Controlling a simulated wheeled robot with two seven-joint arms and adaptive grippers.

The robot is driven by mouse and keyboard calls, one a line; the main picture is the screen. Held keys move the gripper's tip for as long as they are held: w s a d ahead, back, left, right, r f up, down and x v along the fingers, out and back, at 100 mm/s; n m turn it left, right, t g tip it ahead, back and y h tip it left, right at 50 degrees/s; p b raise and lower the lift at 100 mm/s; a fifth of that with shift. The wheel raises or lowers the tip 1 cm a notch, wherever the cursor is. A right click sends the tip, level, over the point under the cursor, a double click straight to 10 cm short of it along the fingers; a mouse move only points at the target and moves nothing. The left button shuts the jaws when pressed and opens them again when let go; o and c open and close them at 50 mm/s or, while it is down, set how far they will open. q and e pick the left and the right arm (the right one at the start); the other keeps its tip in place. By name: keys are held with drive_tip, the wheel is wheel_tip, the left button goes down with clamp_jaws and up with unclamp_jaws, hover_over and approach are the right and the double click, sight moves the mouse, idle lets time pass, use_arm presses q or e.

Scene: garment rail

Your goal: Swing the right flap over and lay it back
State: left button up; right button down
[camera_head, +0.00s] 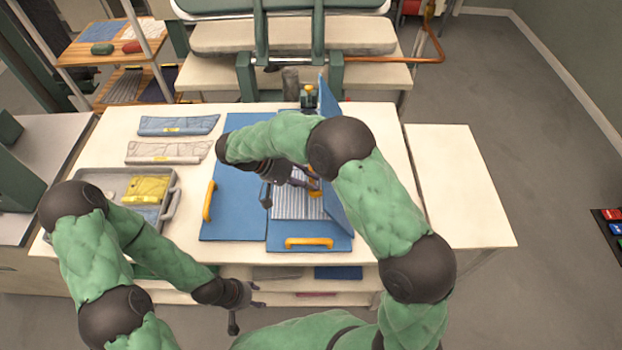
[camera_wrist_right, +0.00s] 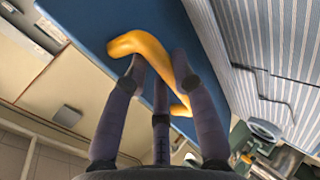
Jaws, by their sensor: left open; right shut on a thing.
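The blue folding board (camera_head: 232,215) lies on the white table. Its right flap (camera_head: 337,212) stands raised, close to upright, along the right side of the board; my right arm hides part of it. My right gripper (camera_head: 314,186) is shut on the flap's yellow handle, which shows between the dark fingers in the right wrist view (camera_wrist_right: 145,46). A grey-and-white striped garment (camera_head: 298,206) lies on the middle of the board beside the flap. My left gripper (camera_head: 250,297) is open and empty, in front of the table's front edge.
The left flap's yellow handle (camera_head: 208,201) and the front one (camera_head: 309,242) lie flat. A grey tray (camera_head: 172,203) with folded cloths stands left of the board, below two folded garments (camera_head: 178,125). A bare white side surface (camera_head: 455,185) lies to the right.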

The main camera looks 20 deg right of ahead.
drive_tip(key=shift+s+f, duration=0.35)
drive_tip(key=shift+f, duration=0.1)
drive_tip(key=c, duration=1.4)
unclamp_jaws()
drive_tip(key=o, duration=0.4)
drive_tip(key=shift+d, duration=0.2)
drive_tip(key=shift+w+a+r, duration=0.1)
drive_tip(key=shift+a+r, duration=0.1)
drive_tip(key=v, duration=1.2)
drive_tip(key=shift+w+d, duration=0.1)
